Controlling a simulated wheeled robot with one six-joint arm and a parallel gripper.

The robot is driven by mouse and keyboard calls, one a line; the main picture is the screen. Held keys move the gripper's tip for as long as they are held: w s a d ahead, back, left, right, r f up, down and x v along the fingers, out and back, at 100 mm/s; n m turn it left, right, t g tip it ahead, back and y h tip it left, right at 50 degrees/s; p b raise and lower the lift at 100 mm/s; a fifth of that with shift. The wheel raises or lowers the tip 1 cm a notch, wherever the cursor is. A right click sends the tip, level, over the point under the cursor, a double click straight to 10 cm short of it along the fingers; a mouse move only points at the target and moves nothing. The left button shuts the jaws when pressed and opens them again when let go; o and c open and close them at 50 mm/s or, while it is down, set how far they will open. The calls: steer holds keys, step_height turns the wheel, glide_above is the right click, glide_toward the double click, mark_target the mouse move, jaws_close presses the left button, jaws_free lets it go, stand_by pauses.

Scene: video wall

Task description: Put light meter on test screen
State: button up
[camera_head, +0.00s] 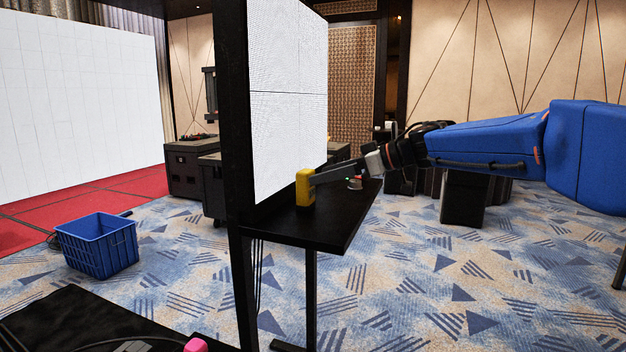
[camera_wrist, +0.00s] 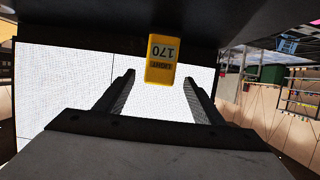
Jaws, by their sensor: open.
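The yellow light meter (camera_head: 303,188) stands upright on the black shelf (camera_head: 335,228), close in front of the test screen. The test screen (camera_head: 286,95) is a lit white panel with fine lines in a black frame. My gripper (camera_head: 316,177) reaches in from the right, with its fingers at the meter. The lit screen (camera_wrist: 60,95) fills the background. I cannot tell whether the fingers touch the meter.
Small items, one with a red top (camera_head: 355,183), sit on the shelf behind the fingers. Black cases (camera_head: 190,165) stand behind the screen. A blue basket (camera_head: 98,243) is on the floor at left. A pink object (camera_head: 195,345) lies at the bottom edge. Carpet at right is mostly clear.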

steer(key=d+r+m+t+h, duration=0.3)
steer(key=d+r+m+t, duration=0.2)
steer(key=d+r+t, duration=0.65)
steer(key=s+d+f+m+h, duration=0.4)
steer(key=d+f+h, duration=0.1)
steer(key=d, duration=0.3)
steer(key=s+d+f+m+h, duration=0.3)
steer(key=s+d+f+h, duration=0.15)
steer(key=d, duration=0.25)
steer(key=s+d+f+m+g+h, duration=0.1)
steer(key=s+d+f+g+h, duration=0.15)
steer(key=s+f, duration=0.35)
steer(key=s+d+f+m+g+h, duration=0.1)
steer(key=s+d+f+m+g, duration=0.15)
steer(key=s+f, duration=0.45)
steer(key=s+a+f+n+g+y, duration=0.1)
steer(key=s+a+f+g, duration=0.3)
steer(key=s+f, duration=1.2)
step_height(320, 180, down, 2)
steer(key=shift+s+a+f+g+y, duration=0.15)
steer(key=shift+s+g+y, duration=0.1)
steer(key=shift+g+y, duration=0.85)
